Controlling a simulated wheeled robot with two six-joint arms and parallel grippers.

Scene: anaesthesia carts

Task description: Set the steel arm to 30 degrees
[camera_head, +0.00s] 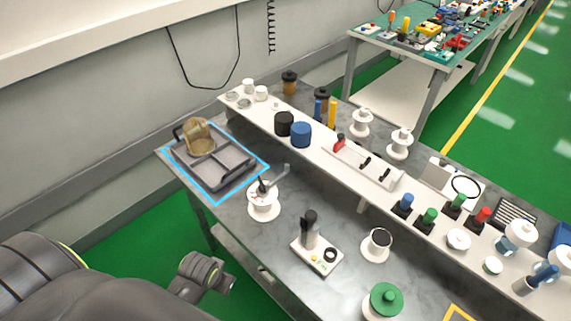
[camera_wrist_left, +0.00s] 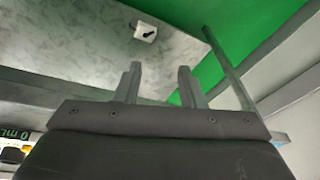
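The steel arm (camera_head: 275,180) is a short grey lever on top of a round white base (camera_head: 264,208). It stands on the grey marbled bench, right of the blue-outlined area, and points up to the right. I cannot read any angle marks on it. My left arm comes in from the left in the head view, low and in front of the bench, apart from the steel arm. My left gripper (camera_wrist_left: 158,84) shows in the left wrist view with its two fingers apart and nothing between them. The steel arm cannot be made out there. My right gripper is not in view.
A dark tray (camera_head: 240,178) with a tan cup (camera_head: 200,138) lies left of the steel arm. A black-knobbed device (camera_head: 317,257) and a green-topped spool (camera_head: 384,302) stand to the right. A raised white shelf (camera_head: 325,158) with jars and knobs runs behind.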

